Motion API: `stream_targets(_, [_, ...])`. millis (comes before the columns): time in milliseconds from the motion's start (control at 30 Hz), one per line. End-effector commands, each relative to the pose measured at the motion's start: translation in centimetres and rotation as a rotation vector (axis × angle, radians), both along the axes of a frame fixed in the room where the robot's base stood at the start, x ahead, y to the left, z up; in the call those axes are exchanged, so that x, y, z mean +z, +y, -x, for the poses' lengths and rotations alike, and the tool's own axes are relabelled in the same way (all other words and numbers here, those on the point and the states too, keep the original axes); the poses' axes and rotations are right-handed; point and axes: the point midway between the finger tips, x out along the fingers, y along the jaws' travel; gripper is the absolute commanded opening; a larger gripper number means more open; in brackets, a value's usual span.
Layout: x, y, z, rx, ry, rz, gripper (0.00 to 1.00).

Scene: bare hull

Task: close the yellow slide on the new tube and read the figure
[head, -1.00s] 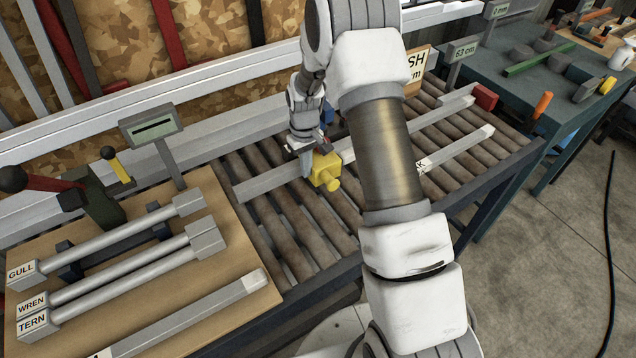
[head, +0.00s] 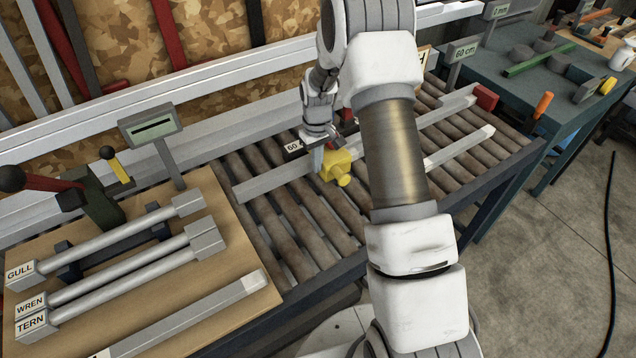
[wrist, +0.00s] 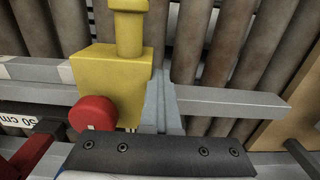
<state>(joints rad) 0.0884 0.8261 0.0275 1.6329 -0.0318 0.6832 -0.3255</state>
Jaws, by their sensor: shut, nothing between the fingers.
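The yellow slide (head: 338,165) sits on a long grey bar (head: 275,180) across the rollers; in the wrist view the slide (wrist: 110,75) shows a red round knob (wrist: 92,113). My gripper (head: 317,160) is shut and empty. Its fingers (wrist: 163,105) are beside the slide's left side in the head view, very close to it; contact is unclear. A separate pale tube (head: 460,147) lies on the rollers to the right, its near end hidden behind my arm. A red end block (head: 485,96) stands at the bar's far end.
A board at left holds tubes labelled GULL (head: 110,240), WREN (head: 120,275) and TERN (head: 125,292), with a lever clamp (head: 95,205) and another display (head: 152,127) behind. A teal table (head: 550,105) stands at right. The rollers (head: 310,225) in front of the slide are clear.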

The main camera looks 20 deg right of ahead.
Motion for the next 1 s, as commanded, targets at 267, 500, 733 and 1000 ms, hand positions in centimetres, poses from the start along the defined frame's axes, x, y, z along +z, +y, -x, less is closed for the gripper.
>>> stream_targets(267, [1.6,0.2,0.0,-0.001,-0.002,0.002,0.00])
stream_targets(500, [3.0,0.6,0.2,-0.001,-0.001,0.001,0.00])
stream_targets(733, [4.3,1.0,0.3,-0.001,0.000,0.000,0.00])
stream_targets(1000, [5.9,1.3,0.4,0.000,-0.001,0.001,0.00])
